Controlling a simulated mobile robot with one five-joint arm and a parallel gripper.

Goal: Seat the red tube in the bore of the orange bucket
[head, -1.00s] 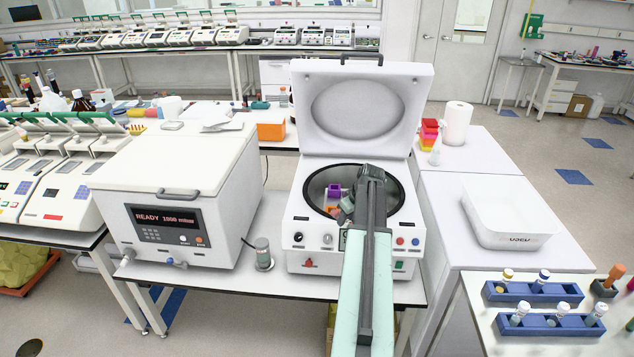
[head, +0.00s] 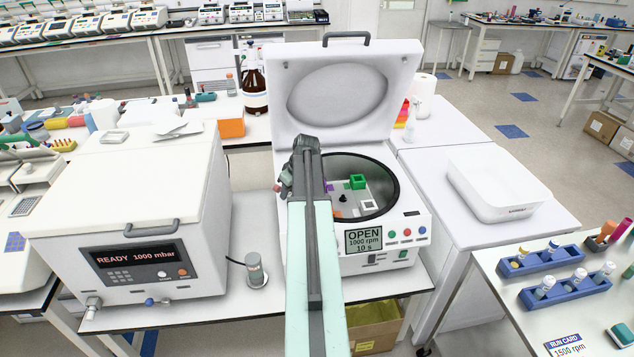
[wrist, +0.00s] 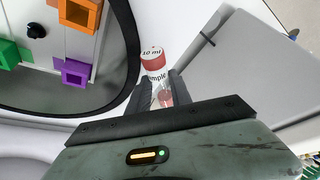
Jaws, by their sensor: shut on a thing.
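My gripper (wrist: 160,88) is shut on the red tube (wrist: 154,62), a clear tube with a red-and-white label. In the wrist view the tube is over the white casing, just outside the bowl's dark rim. The orange bucket (wrist: 80,14) is inside the open centrifuge bowl, left of the tube, with a square opening.
The centrifuge lid (head: 335,95) stands open behind. A white vacuum unit (head: 130,220) stands left. Blue tube racks (head: 540,261) are at right.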

